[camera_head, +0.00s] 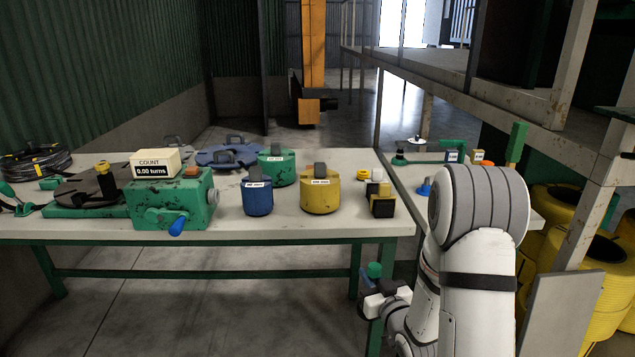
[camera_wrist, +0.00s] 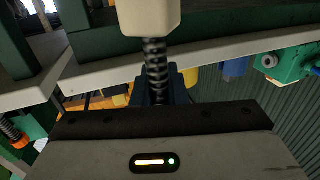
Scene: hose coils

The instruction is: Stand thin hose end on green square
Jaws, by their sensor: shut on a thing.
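My gripper (camera_head: 385,292) hangs low at the right end of the long table, below its top. A black hose coil (camera_head: 35,162) lies at the table's far left. A small flat green patch (camera_head: 50,183) beside it may be the green square; I cannot be sure.
The long table (camera_head: 320,222) holds a green crank winder (camera_head: 180,200) with a counter, blue (camera_head: 257,198), green (camera_head: 276,167) and yellow (camera_head: 320,194) weights, and small blocks (camera_head: 382,205). A side bench stands right, with shelving and yellow hose coils (camera_head: 560,208) beyond.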

